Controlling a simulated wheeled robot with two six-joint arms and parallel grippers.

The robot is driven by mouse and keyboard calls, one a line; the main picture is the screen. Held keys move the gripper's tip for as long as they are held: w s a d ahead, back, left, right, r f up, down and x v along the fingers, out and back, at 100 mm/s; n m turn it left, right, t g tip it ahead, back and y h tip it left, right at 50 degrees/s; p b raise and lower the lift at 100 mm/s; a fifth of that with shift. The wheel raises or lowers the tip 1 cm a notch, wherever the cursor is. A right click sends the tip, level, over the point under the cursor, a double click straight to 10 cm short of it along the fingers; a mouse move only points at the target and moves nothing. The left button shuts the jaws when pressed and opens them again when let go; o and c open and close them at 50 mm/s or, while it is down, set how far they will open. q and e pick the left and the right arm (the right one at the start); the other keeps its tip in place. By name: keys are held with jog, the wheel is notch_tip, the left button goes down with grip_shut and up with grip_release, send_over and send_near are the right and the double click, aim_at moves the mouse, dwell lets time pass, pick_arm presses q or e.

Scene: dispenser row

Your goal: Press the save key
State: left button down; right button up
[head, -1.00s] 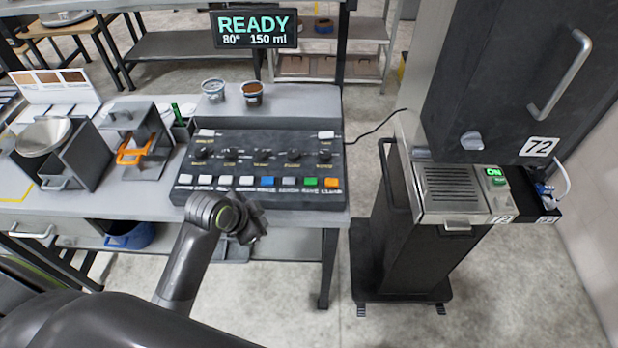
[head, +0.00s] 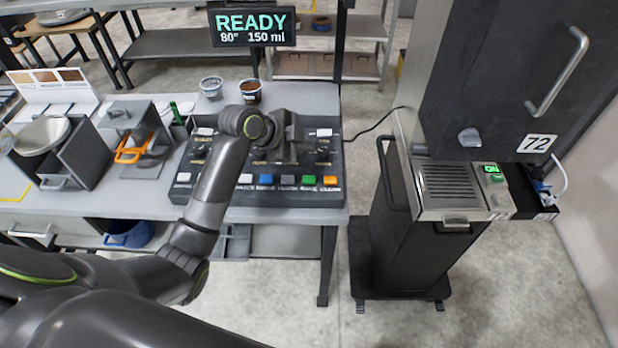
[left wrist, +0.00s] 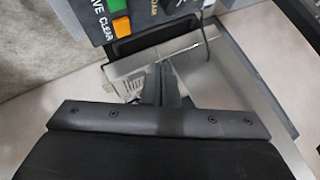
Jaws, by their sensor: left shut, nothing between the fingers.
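The control panel (head: 345,190) stands on the bench with a row of coloured keys along its front. The green key (head: 309,180) is second from the right; in the left wrist view the green key (left wrist: 117,5) sits beside lettering ending in "VE", which fits the save key. The orange key (head: 330,181) to its right shows in the left wrist view (left wrist: 121,27) beside "CLEAR". My left gripper (head: 288,152) is over the panel, behind the key row in the head view, hiding some knobs. Its shut, empty fingers (left wrist: 161,80) show in the left wrist view. My right gripper is out of view.
A display (head: 252,26) behind the bench reads READY, 80°, 150 ml. Two small cups (head: 251,92) stand behind the panel. A grey stand with an orange handle (head: 131,155) is to its left. A dark machine with a grille (head: 450,185) is to the right, across a floor gap.

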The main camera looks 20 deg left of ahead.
pick_arm(q)
jog(key=b, duration=0.7)
send_over(305, 180)
notch_tip(305, 180, down, 8)
jog(key=shift+r, duration=0.1)
jog(key=shift+f+b, duration=0.3)
jog(key=shift+f, duration=0.2)
jog(key=shift+f, duration=0.15)
dwell(1.2)
jog(key=shift+f, duration=0.3)
jog(key=shift+f+b, duration=0.4)
jog(key=shift+f, duration=0.05)
dwell(0.8)
jog(key=shift+r, duration=0.1)
jog(key=shift+r+p, duration=0.8)
jog(key=shift+p, duration=0.1)
